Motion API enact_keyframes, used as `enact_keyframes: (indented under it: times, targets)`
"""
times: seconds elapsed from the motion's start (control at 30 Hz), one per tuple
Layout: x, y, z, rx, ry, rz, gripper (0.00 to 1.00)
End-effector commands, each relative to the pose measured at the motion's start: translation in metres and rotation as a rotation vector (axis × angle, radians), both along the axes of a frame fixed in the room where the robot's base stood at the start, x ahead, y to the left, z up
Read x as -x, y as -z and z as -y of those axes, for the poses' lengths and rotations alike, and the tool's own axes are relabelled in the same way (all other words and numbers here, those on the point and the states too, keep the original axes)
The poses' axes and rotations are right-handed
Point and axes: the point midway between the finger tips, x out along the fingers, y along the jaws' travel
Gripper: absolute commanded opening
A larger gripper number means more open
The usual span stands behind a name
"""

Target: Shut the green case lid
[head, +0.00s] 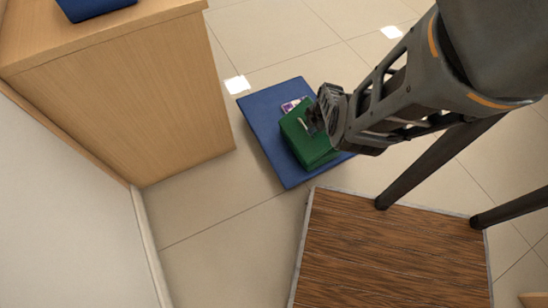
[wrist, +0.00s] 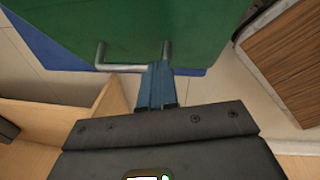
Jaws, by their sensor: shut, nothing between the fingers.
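The green case (head: 312,140) sits on a blue mat (head: 262,108) on the floor. My gripper (head: 312,120) is over the case's upper side in the head view and hides part of it. In the wrist view a large green face of the case (wrist: 130,22) fills the top, with a metal bar handle (wrist: 120,68). My gripper's blue fingers (wrist: 158,68) are shut with nothing between them, and their tips overlap the right end of the handle in the picture. I cannot tell whether they touch it, or how far the lid is open.
A small printed item (head: 291,105) lies by the case's far edge. A wooden cabinet (head: 130,95) stands to the left, with a blue object (head: 95,8) on top. A dark wood-grained surface (head: 390,255) and dark bars (head: 435,165) are at lower right. Tiled floor lies between.

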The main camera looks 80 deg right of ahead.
Motion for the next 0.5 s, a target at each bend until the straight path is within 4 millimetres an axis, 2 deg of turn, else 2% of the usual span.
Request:
enact_keyframes:
  times: [0.03, 0.5]
  targets:
    - [0.004, 0.011, 0.001, -0.003, -0.001, -0.002, 0.00]
    - [0.031, 0.034, 0.027, 0.000, -0.003, -0.004, 0.00]
